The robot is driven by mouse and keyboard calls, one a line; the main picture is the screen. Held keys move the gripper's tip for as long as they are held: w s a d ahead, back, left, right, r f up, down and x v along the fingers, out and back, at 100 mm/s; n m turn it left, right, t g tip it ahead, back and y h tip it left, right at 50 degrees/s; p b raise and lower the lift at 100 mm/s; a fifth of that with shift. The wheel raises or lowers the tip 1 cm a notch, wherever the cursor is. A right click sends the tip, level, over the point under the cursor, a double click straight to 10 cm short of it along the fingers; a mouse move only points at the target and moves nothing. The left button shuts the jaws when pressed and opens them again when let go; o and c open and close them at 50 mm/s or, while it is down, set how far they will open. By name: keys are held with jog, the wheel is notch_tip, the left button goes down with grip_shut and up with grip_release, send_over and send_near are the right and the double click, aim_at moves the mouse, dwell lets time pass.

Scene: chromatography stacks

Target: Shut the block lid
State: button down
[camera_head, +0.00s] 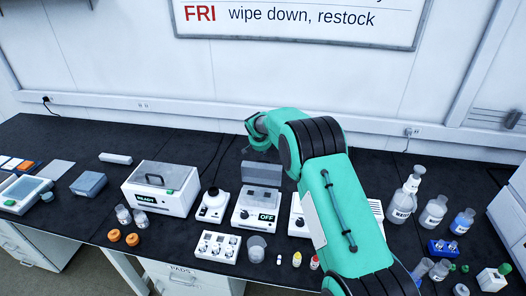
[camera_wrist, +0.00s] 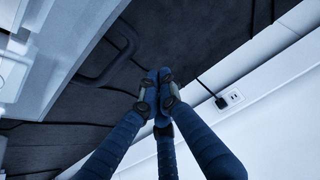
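The block unit (camera_head: 250,208) is a white box with an "OFF" display, at the middle of the bench in the head view. Its grey, see-through lid (camera_head: 262,171) stands raised at the back of the unit. My gripper (camera_wrist: 158,82) has its blue fingers drawn together in the wrist view, with nothing seen between the tips. In the head view my wrist is behind and above the raised lid; the fingers are too small to make out well. A pale edge with a dark handle-like bar (camera_wrist: 112,52) lies left of the fingertips in the wrist view; whether it belongs to the lid is unclear.
A white "READY" bath (camera_head: 160,188) with a handled cover stands to the left. A small white device (camera_head: 212,205) is close beside the block unit. A vial rack (camera_head: 217,247) and a beaker (camera_head: 257,248) stand in front. Bottles (camera_head: 403,200) are at right; the wall is behind.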

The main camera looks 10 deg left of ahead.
aim_at(263, 171)
jog(key=shift+s+r, duration=0.2)
jog(key=shift+s, duration=0.8)
jog(key=shift+s+r, duration=0.2)
jog(key=shift+s, duration=0.8)
jog(key=shift+b, duration=0.3)
jog(key=shift+s+r, duration=0.2)
jog(key=shift+s, duration=0.1)
